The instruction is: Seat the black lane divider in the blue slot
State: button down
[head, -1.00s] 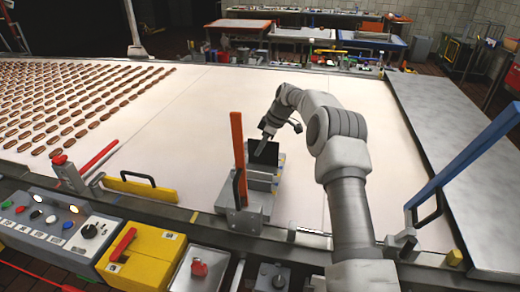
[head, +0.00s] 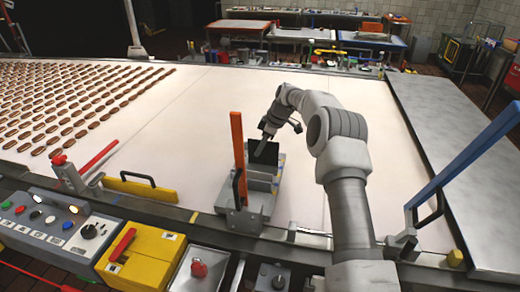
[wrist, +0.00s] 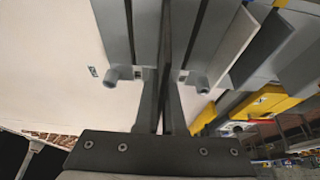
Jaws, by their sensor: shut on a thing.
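The black lane divider (head: 264,152) is a dark flat plate, upright above a grey block fixture (head: 244,206) at the belt's near edge. My gripper (head: 264,143) is shut on it. In the wrist view the divider (wrist: 164,45) is a thin dark plate seen edge-on between my fingers (wrist: 163,105), with grey slabs (wrist: 115,35) on both sides. Its lower edge is hidden, so I cannot tell how deep it sits. A tall blue board (head: 465,160) with a black handle stands at the right. I cannot make out a blue slot.
An orange upright board (head: 238,150) stands just left of the divider. A yellow board (head: 139,189) lies low at the left. Several rows of brown pieces (head: 80,105) cover the left of the pale belt (head: 330,215); the middle is clear. A control panel (head: 45,225) is in front.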

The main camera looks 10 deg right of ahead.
aim_at(257, 164)
jog(key=shift+f+b, duration=1.4)
jog(key=shift+f, duration=0.7)
jog(key=c, duration=0.9)
grip_release()
jog(key=shift+c, duration=0.2)
jog(key=v, duration=1.7)
jog(key=shift+r, duration=0.2)
